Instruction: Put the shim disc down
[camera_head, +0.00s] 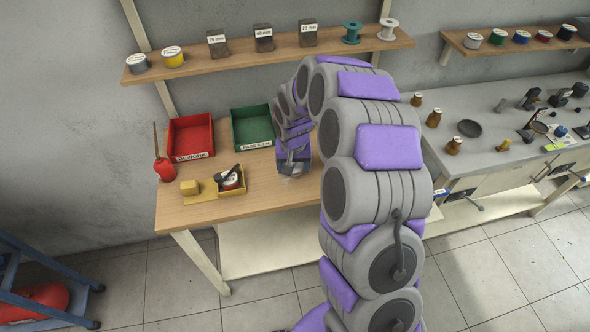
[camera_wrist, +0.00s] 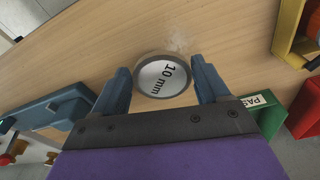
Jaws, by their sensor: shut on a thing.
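The shim disc (camera_wrist: 163,78) is a round grey disc with a white face marked "10 mm". In the wrist view it sits between the two blue-grey fingers of my gripper (camera_wrist: 160,70), which is shut on it. In the head view my gripper (camera_head: 292,168) points down over the wooden bench (camera_head: 270,189), in front of the green tray (camera_head: 253,126). The disc is hardly visible in the head view. I cannot tell whether it touches the bench top.
A red tray (camera_head: 190,137) stands left of the green one. A yellow holder (camera_head: 203,196) with a tin and a dark tool lies front left, near a red oil can (camera_head: 164,170). A shelf (camera_head: 268,54) with tins, blocks and spools runs above.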

